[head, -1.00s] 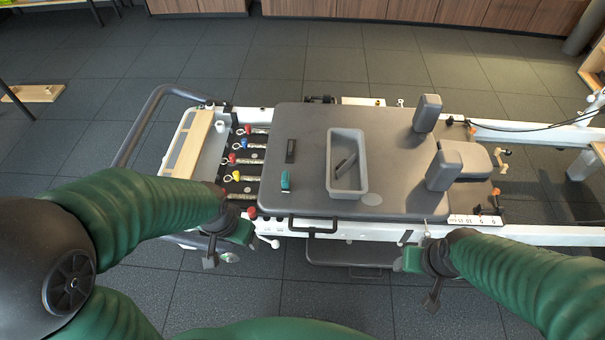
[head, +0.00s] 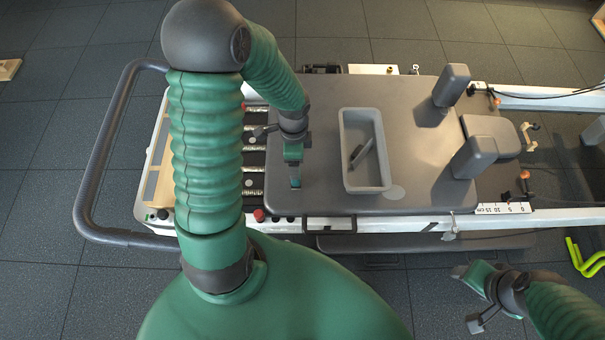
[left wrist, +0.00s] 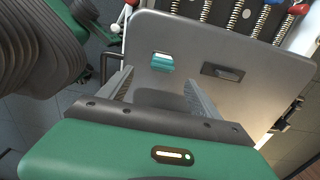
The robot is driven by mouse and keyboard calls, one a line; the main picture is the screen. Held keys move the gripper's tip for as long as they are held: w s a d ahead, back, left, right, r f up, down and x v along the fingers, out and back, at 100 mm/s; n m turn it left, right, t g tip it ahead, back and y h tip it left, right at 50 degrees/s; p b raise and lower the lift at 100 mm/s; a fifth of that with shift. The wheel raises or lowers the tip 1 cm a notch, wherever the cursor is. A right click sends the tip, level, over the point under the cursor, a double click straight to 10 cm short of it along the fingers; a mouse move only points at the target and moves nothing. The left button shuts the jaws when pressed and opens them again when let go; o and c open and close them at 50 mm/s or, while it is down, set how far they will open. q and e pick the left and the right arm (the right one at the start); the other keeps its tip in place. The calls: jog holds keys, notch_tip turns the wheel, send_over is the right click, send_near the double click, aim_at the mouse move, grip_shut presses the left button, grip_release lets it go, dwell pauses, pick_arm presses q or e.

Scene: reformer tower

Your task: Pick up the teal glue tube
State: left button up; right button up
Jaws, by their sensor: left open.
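The teal glue tube (head: 295,183) lies on the dark grey carriage top, left of the grey tray. It also shows in the left wrist view (left wrist: 161,62), with a white end. My left gripper (head: 293,166) is over the carriage close to the tube and partly covers it in the head view. In the left wrist view the left gripper (left wrist: 160,88) has its two fingers apart, with nothing between them, and the tube appears beyond the fingertips. My right gripper (head: 468,292) is in front of the bench at the lower right, away from the tube; its jaws are unclear.
The grey tray (head: 349,183) on the carriage (head: 420,165) holds dark flat items. A black object (left wrist: 222,72) lies near the tube. Two shoulder blocks (head: 452,84) (head: 472,158) stand at the right. Springs (left wrist: 233,18) lie beyond the carriage edge.

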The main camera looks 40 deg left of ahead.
pick_arm(q)
jog(key=f, duration=0.2)
jog(key=f+b, duration=0.2)
jog(key=f, duration=0.1)
jog(key=shift+d+f, duration=0.25)
jog(key=shift+f, duration=0.1)
jog(key=f, duration=0.1)
jog(key=a+f+b, duration=0.1)
jog(key=f, duration=0.1)
jog(key=shift+a+f, duration=0.1)
jog(key=shift+a, duration=0.1)
jog(key=shift+a+f, duration=0.25)
jog(key=shift+f, duration=0.05)
jog(key=f+b, duration=0.2)
jog(key=f, duration=0.1)
jog(key=f+b, duration=0.1)
jog(key=shift+d+f+b, duration=0.3)
jog(key=shift+d+b, duration=0.05)
jog(key=shift+b, duration=0.05)
jog(key=shift+a, duration=0.3)
jog(key=c, duration=0.4)
jog(key=shift+d, duration=0.2)
jog(key=c, duration=0.9)
jog(key=shift+c, duration=1.1)
jog(key=shift+a, duration=0.1)
pick_arm(e)
jog(key=s+x, duration=0.1)
jog(key=x, duration=0.6)
jog(key=shift+s+f, duration=0.25)
jog(key=shift+f, duration=0.2)
